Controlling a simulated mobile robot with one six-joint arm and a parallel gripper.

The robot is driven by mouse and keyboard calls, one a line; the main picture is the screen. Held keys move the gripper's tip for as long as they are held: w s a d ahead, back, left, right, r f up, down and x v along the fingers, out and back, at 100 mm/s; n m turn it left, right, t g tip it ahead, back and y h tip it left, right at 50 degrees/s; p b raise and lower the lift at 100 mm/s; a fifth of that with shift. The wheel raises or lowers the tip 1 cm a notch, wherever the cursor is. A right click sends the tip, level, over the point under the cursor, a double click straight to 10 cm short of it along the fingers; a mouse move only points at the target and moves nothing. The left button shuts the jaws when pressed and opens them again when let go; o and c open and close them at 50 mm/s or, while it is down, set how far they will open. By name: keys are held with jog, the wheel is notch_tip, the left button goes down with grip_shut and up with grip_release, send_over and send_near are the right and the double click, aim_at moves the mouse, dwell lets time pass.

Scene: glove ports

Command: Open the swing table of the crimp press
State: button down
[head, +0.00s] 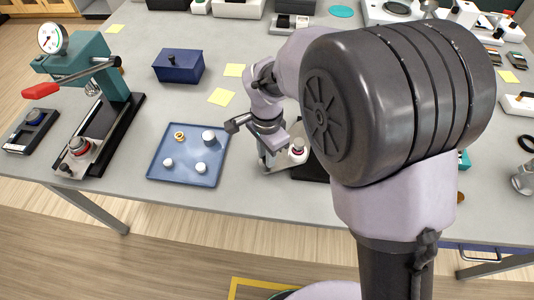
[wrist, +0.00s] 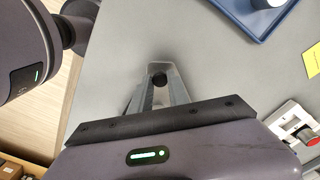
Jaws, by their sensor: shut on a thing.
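My gripper (head: 268,160) is low over the front of the grey table, at the left edge of a press mostly hidden behind my arm. A pale plate (head: 299,157) bearing a white and red round part shows there, beside a dark base. In the wrist view my gripper (wrist: 160,72) has its fingers closed around a small dark knob (wrist: 160,80). The knob's link to the plate is hidden. A similar teal press (head: 105,75) with a dial and red-handled lever stands at the left. I cannot tell from labels which is the crimp press.
A blue tray (head: 188,178) with several small parts lies left of my gripper. A dark blue box (head: 178,66) and yellow notes (head: 222,97) lie behind it. A pale fixture (wrist: 297,128) with a red part shows right in the wrist view. Table between tray and gripper is bare.

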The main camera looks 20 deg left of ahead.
jog(key=c, duration=1.3)
grip_release()
jog(key=shift+o, duration=0.2)
notch_tip(320, 180, up, 17)
jog(key=p, duration=0.5)
jog(key=shift+r+p, duration=0.2)
jog(key=shift+p, duration=0.1)
jog(key=s+d+r+t+y+b, duration=0.1)
jog(key=s+d+r+b, duration=0.15)
jog(key=d, duration=0.75)
jog(key=s+d+r+t+y+b, duration=0.1)
jog(key=d+t+b, duration=0.15)
jog(key=d, duration=0.75)
jog(key=s+d+f+n+t+b, duration=0.1)
jog(key=s+d+f+t+b, duration=0.1)
jog(key=s+d, duration=0.6)
notch_tip(320, 180, down, 2)
jog(key=shift+s+f+n+b, duration=0.15)
jog(key=shift+n+b, duration=0.15)
jog(key=shift+b, duration=0.45)
